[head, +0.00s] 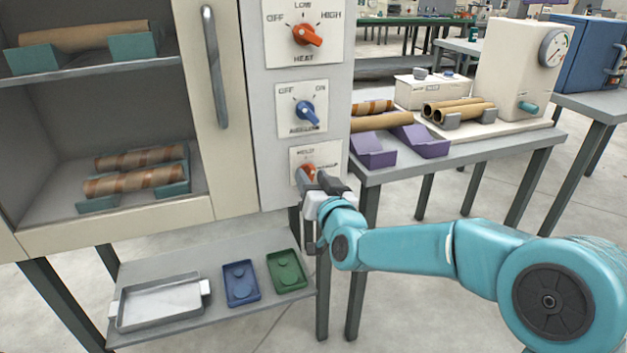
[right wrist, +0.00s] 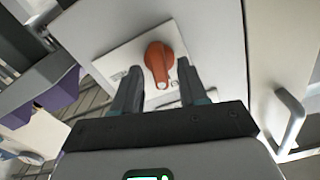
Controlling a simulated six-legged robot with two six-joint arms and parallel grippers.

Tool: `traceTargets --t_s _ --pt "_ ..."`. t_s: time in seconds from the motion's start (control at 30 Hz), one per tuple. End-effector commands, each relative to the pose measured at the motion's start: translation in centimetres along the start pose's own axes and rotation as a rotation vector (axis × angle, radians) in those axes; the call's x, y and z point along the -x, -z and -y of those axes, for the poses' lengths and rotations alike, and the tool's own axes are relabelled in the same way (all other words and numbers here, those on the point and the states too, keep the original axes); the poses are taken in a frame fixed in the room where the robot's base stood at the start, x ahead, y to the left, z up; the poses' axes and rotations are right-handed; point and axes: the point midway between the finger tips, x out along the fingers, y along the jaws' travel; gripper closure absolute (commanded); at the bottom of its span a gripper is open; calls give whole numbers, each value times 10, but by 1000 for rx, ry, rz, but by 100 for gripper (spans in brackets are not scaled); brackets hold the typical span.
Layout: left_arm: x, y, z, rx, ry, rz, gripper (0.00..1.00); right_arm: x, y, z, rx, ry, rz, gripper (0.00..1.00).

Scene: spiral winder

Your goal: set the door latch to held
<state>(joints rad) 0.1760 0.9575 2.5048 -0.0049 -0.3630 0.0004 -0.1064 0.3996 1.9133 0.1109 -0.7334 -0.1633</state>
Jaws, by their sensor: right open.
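The door latch knob (head: 308,172) is orange-red on a white plate, low on the cabinet's control column. In the right wrist view the latch knob (right wrist: 159,62) shows in full, its narrow end toward the gripper. The plate's lettering is too small or covered to read surely. My right gripper (head: 318,183) is at the latch plate and partly covers it. In the right wrist view my right gripper (right wrist: 156,88) is open, with one finger on each side below the knob and a gap between. Whether a finger touches the plate I cannot tell. My left gripper is out of view.
Above the latch are a blue knob (head: 305,112) and an orange heat knob (head: 307,35). The cabinet with wrapped tubes stands left, with a vertical door handle (head: 215,68). A lower shelf holds a metal tray (head: 160,301). Purple cradles (head: 372,152) stand on the table at right.

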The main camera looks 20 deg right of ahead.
Motion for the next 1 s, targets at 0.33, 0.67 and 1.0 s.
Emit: traceTargets --t_s 0.33,0.67,1.0 --pt "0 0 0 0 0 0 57 0 0 0 0 0 0 100" --pt "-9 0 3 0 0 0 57 0 -1 1 221 0 0 100" --pt "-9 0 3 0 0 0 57 1 -1 1 286 0 1 100"
